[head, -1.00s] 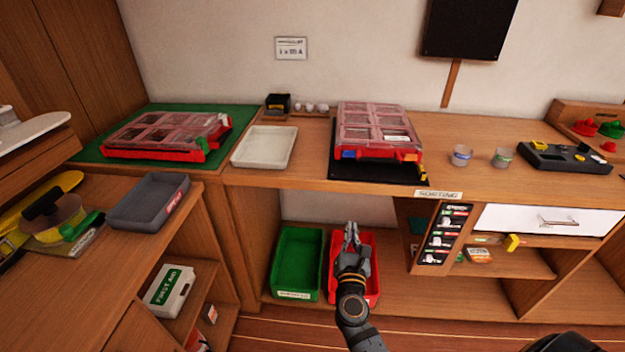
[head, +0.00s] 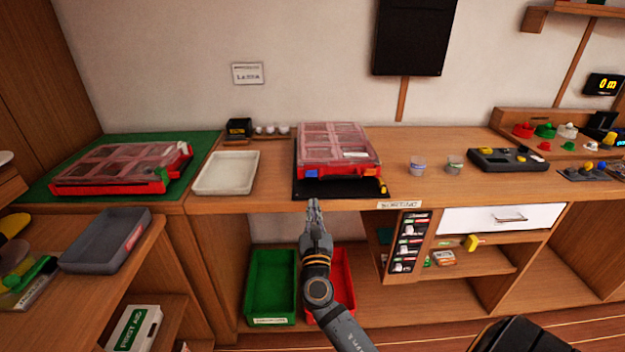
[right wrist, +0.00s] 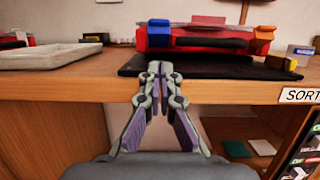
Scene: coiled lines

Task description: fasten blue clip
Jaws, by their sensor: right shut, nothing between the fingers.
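The blue clip (right wrist: 159,22) is on the left of the front edge of a red case (right wrist: 200,38) in the right wrist view, with an orange clip (right wrist: 265,32) on the right. In the head view the blue clip (head: 311,172) is small, and the case has a clear compartmented lid (head: 333,140). I cannot tell whether the clip is latched. My right gripper (head: 313,203) is shut and empty, in front of the bench edge and below the case. Its fingertips (right wrist: 160,68) point toward the blue clip, apart from it. My left gripper is not in view.
The case stands on a black mat (head: 340,188) on the wooden bench. A white tray (head: 226,173) lies to its left, and another red case (head: 120,168) sits on a green mat. Two small cups (head: 417,165) stand to the right. Green (head: 272,288) and red bins are below.

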